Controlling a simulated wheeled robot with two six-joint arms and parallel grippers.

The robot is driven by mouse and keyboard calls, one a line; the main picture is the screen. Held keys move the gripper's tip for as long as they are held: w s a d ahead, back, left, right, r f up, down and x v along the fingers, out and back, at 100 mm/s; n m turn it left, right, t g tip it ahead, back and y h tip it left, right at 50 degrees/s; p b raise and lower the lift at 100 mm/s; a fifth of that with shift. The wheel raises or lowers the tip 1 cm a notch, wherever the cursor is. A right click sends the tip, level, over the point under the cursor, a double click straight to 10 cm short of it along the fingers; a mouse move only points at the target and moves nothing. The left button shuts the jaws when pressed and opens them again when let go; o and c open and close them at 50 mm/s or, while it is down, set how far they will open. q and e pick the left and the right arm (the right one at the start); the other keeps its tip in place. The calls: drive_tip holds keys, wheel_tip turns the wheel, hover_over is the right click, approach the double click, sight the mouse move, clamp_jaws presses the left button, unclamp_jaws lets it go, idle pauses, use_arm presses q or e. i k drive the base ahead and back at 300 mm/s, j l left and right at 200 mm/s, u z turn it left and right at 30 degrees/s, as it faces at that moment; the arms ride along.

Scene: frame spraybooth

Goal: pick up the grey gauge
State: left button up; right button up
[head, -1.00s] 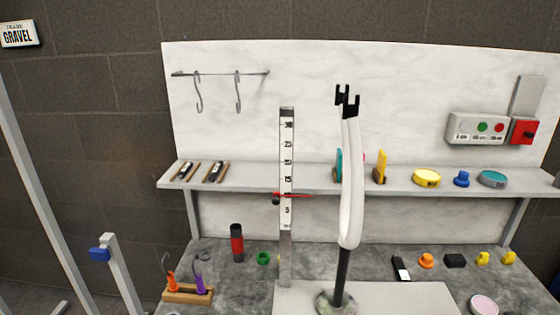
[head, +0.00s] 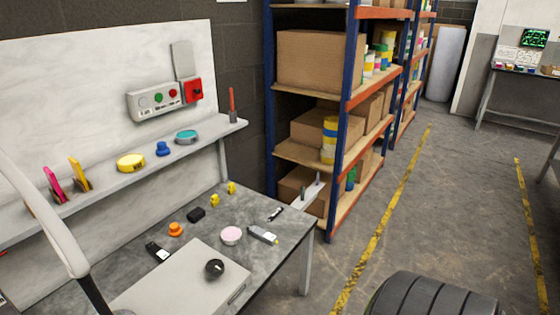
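A small grey gauge (head: 262,234) lies on the grey bench top (head: 285,226) near its right end, beside a pink-topped round tin (head: 231,236). A dark handheld device with a pale screen (head: 157,251) lies further left on the bench. Neither of my grippers shows in the head view, so nothing is seen touching the grey gauge.
A pale platform (head: 180,285) with a black round knob (head: 214,268) covers the bench front. A white curved frame tube (head: 45,215) stands at left. Shelving with boxes (head: 320,62) stands behind the bench. A dark ribbed tyre-like object (head: 430,297) is at the bottom. Floor is open at right.

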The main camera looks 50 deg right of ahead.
sight(265, 236)
drive_tip(key=z, duration=1.5)
